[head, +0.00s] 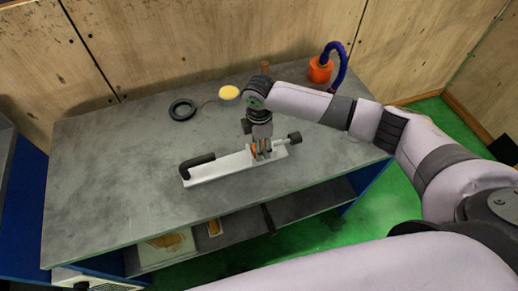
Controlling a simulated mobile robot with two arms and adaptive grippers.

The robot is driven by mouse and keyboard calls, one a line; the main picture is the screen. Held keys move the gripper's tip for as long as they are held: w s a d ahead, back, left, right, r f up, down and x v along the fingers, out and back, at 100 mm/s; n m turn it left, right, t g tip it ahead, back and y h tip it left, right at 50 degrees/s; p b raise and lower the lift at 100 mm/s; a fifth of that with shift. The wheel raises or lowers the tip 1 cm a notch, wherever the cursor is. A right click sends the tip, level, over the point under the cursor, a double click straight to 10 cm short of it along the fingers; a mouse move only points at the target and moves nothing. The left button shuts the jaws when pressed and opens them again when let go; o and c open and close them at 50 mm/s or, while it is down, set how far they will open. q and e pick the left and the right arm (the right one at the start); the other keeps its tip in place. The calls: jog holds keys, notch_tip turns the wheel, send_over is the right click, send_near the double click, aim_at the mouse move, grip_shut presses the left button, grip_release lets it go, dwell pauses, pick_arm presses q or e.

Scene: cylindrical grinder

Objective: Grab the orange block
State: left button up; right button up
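Whether the fingers are open or shut is not clear. A plain orange body (320,69) with a blue hose curving out of it stands at the table's back right, apart from the gripper. My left gripper is not in view.
The grey table (110,190) is clear at left and front. A black handle (196,160) rises from the bar's left end. A black ring (182,109) and a yellow disc (229,92) lie farther back. A wooden wall stands behind; a shelf runs below.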

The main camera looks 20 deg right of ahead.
jog(key=c, duration=1)
jog(key=shift+c, duration=0.2)
